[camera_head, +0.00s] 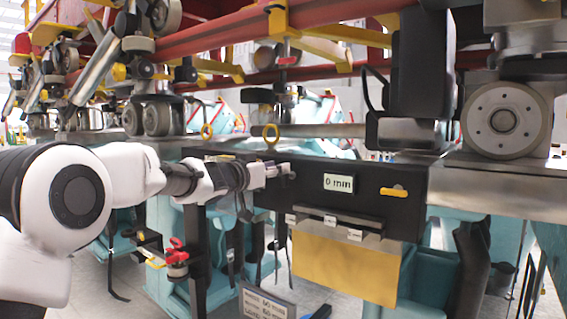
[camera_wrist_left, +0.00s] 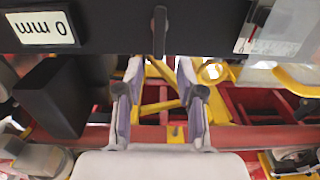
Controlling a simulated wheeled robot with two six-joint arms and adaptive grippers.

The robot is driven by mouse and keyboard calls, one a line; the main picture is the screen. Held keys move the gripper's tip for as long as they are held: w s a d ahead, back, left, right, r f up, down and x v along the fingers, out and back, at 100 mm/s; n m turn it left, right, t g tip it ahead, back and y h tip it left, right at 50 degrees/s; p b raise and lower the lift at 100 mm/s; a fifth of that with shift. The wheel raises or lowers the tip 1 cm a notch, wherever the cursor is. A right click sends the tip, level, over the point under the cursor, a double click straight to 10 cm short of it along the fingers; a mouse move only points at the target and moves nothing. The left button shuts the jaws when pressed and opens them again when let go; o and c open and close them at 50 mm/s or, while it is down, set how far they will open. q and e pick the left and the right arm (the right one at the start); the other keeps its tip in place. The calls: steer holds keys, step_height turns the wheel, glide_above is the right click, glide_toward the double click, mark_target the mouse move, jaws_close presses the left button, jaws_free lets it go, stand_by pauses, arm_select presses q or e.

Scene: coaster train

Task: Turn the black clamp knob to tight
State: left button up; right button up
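The black clamp knob (camera_wrist_left: 160,30) is a slim upright black bar on a dark panel (camera_wrist_left: 110,25), seen at the top of the left wrist view. My left gripper (camera_wrist_left: 160,68) is open, its two pale fingers apart, with the knob lying between and just beyond the tips. I see no finger touching it. In the head view my left gripper (camera_head: 280,170) reaches the front of the black panel (camera_head: 420,212), and the knob is hidden or too small to tell there. My right gripper is not in view.
A "0 mm" display (camera_head: 339,183) and a yellow handle (camera_head: 394,191) are on the panel right of my gripper. A tan plate (camera_head: 345,268) hangs below. Red rails and train wheels lie behind.

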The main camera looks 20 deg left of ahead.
mark_target(288, 176)
arm_select(q)
steer(key=w, duration=0.1)
steer(key=w+d, duration=0.1)
steer(key=w, duration=0.1)
steer(key=w+d+f, duration=0.1)
steer(key=shift+w+f+p, duration=0.1)
steer(key=shift+w+p, duration=0.25)
steer(key=shift+w, duration=0.05)
steer(key=shift+s+a+r, duration=0.25)
steer(key=shift+s+a, duration=0.05)
steer(key=shift+s, duration=0.2)
steer(key=shift+s+r, duration=0.1)
steer(key=c, duration=0.5)
jaws_close()
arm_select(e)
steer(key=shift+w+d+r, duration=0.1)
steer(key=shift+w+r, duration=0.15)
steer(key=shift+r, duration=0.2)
